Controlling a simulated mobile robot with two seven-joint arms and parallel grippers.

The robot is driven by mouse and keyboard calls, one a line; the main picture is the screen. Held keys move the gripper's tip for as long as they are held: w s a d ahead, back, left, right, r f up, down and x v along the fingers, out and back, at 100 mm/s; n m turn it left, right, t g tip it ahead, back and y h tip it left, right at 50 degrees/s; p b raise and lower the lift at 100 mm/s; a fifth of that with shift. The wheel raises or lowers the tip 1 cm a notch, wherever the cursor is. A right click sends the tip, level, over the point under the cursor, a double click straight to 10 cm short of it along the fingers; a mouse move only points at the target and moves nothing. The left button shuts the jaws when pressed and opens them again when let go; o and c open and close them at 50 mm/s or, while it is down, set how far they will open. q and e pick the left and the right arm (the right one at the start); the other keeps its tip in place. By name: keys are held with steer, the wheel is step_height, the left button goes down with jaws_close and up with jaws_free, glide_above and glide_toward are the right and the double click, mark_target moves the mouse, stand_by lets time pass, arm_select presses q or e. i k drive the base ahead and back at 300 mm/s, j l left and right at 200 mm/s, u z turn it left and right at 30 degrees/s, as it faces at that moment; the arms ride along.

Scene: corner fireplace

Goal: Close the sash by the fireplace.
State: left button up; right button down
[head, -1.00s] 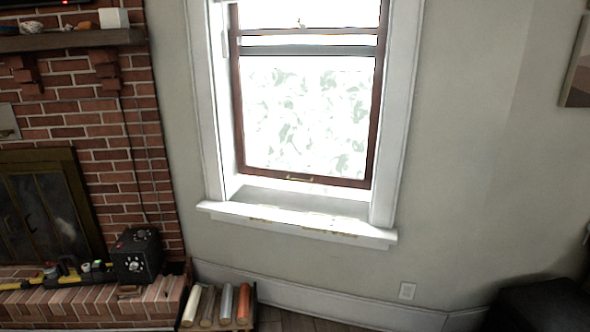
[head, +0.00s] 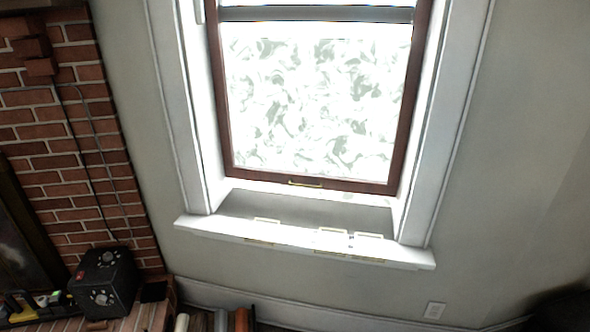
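The window sash (head: 310,183) has a dark reddish-brown wooden frame around a bright patterned pane. A small brass-coloured handle (head: 306,184) sits on the middle of its bottom rail. A grey horizontal bar (head: 318,14) crosses near the top of the view. The bottom rail stands close above the white sill (head: 300,241); I cannot tell whether it touches the frame below. Neither of my grippers shows in the head view.
A brick fireplace (head: 75,150) stands at the left, with a black box (head: 104,283) on its hearth. Rolled items (head: 222,320) stand upright below the sill at the bottom edge.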

mark_target(422, 9)
steer(key=i+j+z, duration=0.1)
steer(key=i, duration=0.35)
steer(key=i+j, duration=0.3)
steer(key=i+z, duration=0.05)
steer(key=i, duration=0.05)
